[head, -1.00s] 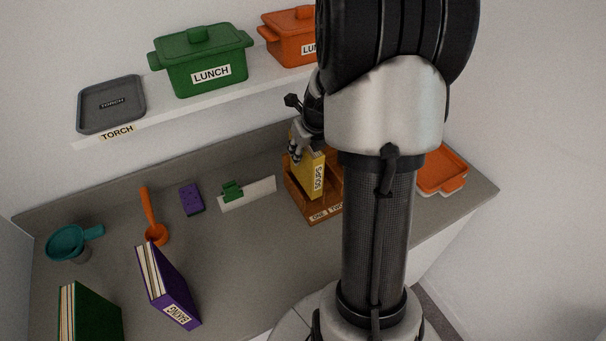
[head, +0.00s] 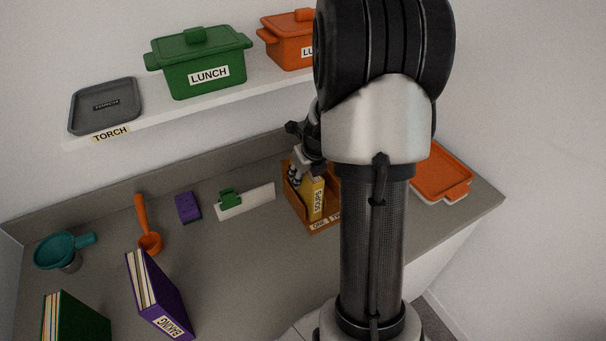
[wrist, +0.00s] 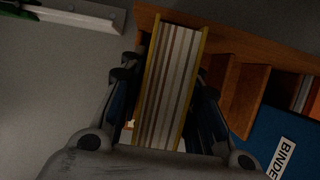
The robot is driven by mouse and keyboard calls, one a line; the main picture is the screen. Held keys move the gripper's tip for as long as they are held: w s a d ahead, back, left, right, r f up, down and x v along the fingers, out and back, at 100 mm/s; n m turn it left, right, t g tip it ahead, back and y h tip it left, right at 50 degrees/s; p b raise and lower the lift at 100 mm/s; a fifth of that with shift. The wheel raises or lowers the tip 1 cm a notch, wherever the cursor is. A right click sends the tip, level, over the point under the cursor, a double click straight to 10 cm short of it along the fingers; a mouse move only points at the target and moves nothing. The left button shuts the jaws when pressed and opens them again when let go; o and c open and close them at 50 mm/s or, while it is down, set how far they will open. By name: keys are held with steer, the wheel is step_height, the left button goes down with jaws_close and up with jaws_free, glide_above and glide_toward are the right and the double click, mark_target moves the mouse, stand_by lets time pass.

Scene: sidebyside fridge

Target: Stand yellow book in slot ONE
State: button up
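The yellow book (head: 315,197), labelled SOUPS, is upright inside the wooden rack (head: 292,200), at its left end behind the front label ONE (head: 318,227). My gripper (head: 297,174) is at the book's upper part. In the wrist view my gripper (wrist: 165,95) has a finger along each side of the yellow book (wrist: 172,85) and looks shut on it. The wooden rack (wrist: 225,42) shows beyond and right of the book, with dividers and other slots. The book's lower end is hidden, so I cannot tell whether it touches the rack floor.
A blue binder (wrist: 275,125) stands right of the book. The purple book (head: 160,290), green book (head: 75,320), orange scoop (head: 148,235), purple sponge (head: 187,207) and a white-and-green item (head: 245,201) are on the counter. A shelf (head: 150,118) with lunch pots is above.

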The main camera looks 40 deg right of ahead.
steer(key=o, duration=0.4)
steer(key=shift+c, duration=0.2)
steer(key=p+v, duration=0.5)
steer(key=v, duration=0.7)
steer(key=shift+s+r, duration=0.1)
steer(key=shift+a, duration=0.1)
